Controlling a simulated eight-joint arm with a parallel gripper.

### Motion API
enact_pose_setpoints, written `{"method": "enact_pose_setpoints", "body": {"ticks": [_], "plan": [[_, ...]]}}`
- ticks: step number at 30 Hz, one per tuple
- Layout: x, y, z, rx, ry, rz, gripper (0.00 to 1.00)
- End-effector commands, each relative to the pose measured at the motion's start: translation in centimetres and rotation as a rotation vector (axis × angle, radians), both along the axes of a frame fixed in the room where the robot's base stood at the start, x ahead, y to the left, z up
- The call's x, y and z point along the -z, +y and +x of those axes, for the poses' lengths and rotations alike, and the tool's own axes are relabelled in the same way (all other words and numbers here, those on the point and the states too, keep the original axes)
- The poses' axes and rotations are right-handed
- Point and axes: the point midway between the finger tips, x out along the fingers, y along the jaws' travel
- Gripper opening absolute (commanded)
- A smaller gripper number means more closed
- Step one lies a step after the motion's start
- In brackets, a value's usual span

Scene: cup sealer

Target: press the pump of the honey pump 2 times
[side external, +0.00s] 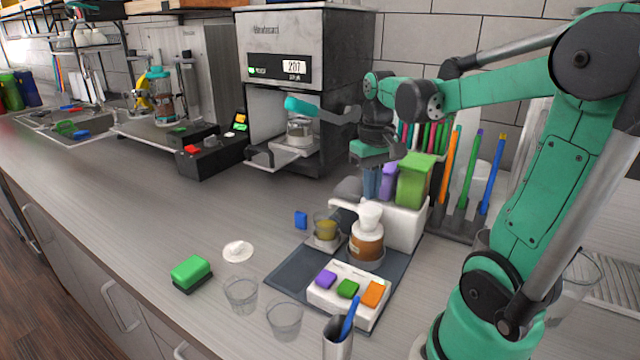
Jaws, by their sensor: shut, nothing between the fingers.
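The honey pump (366,244) is an amber-brown jar with a white pump head (370,212) on top. It stands upright on the dark mat in front of the white box. My gripper (370,195) points down with its fingers closed and empty. The fingertips are right above the pump head in the picture. I cannot tell whether they touch it or hang slightly over it. A small cup with yellowish contents (325,229) stands just left of the honey pump.
A white block with purple, green and orange pads (346,296) lies in front of the pump. Clear cups (240,294), a green sponge (191,272) and a metal cup with a blue tool (338,341) stand nearby. The sealing machine (305,45) is behind.

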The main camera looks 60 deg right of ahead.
Motion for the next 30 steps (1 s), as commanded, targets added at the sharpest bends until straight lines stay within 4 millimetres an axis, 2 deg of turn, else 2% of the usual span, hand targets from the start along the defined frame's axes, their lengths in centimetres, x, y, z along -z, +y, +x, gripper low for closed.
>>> {"method": "enact_pose_setpoints", "body": {"ticks": [30], "plan": [[3.7, 0.0, 0.0, 0.0, 0.0, 0.0, 0.0]]}}
